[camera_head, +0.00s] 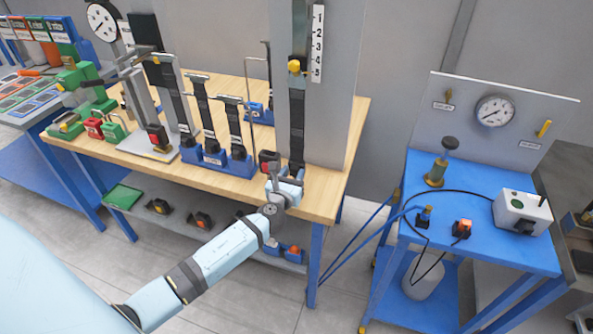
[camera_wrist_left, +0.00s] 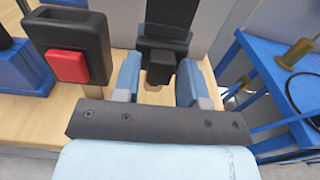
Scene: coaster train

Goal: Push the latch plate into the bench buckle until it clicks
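The bench buckle, a black block with a red button, stands on a short post at the bench's front; it shows in the head view (camera_head: 268,161) and at the left in the wrist view (camera_wrist_left: 75,55). A dark strap (camera_head: 297,115) hangs down the upright grey board to a black end piece (camera_wrist_left: 162,62), which seems to be the latch plate's body; its metal tongue is not clear. My left gripper (camera_head: 284,184) is just right of the buckle. In the wrist view its fingers (camera_wrist_left: 160,82) are apart, one on each side of the black piece, with a visible gap on the left. My right gripper is out of view.
A number scale (camera_head: 317,42) and yellow knob (camera_head: 294,67) are on the board. A blue rack (camera_head: 217,161) with strap stalks stands left of the buckle. Another red-button buckle (camera_head: 157,137) is further left. A blue cart (camera_head: 478,208) with a gauge stands right, across a gap.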

